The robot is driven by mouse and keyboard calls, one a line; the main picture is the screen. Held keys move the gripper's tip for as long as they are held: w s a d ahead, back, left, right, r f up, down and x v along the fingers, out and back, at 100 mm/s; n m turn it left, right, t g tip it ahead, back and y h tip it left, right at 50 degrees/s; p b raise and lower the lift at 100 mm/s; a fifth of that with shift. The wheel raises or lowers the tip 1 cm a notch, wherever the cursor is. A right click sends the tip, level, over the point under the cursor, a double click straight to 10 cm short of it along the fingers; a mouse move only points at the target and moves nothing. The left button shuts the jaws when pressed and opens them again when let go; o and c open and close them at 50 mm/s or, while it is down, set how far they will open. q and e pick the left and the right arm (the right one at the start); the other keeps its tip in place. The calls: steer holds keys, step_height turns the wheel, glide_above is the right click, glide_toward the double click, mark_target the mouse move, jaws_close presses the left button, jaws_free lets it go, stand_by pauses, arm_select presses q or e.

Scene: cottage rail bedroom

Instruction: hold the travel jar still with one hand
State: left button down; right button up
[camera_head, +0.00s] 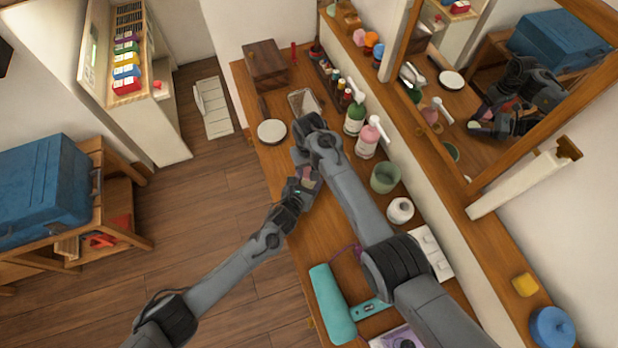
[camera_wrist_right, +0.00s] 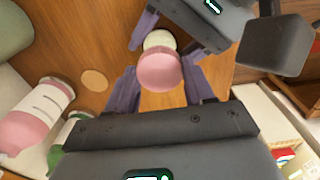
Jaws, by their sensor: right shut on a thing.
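The travel jar (camera_wrist_right: 160,70) is small, with a pink body and a whitish end. In the head view the jar (camera_head: 307,173) is mostly hidden between the two grippers above the wooden dresser top. My right gripper (camera_head: 309,168) reaches in from the right and is shut on the jar; in the right wrist view its purple fingers (camera_wrist_right: 161,88) lie on both sides of the pink body. My left gripper (camera_head: 300,185) comes in from the left, and in the right wrist view its fingers (camera_wrist_right: 168,37) flank the whitish end. I cannot tell whether they touch it.
A green pump bottle (camera_head: 355,119), a pink pump bottle (camera_head: 367,141), a green cup (camera_head: 384,178) and a white jar (camera_head: 400,210) line the wall side. A round white dish (camera_head: 271,131) and wooden box (camera_head: 266,63) stand farther back. A teal roll (camera_head: 332,303) lies in front.

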steer(key=o, duration=1.2)
steer(key=shift+r, duration=0.1)
step_height(320, 180, up, 12)
steer(key=shift+f, duration=0.1)
arm_select(q)
steer(key=shift+c, duration=0.5)
jaws_free()
steer(key=shift+s+a, duration=0.1)
steer(key=p+v, duration=0.1)
steer(key=v, duration=0.9)
steer(key=shift+s+a+r, duration=0.1)
steer(key=shift+s+a, duration=0.05)
steer(key=shift+s, duration=0.1)
arm_select(e)
steer(key=shift+r, duration=0.6)
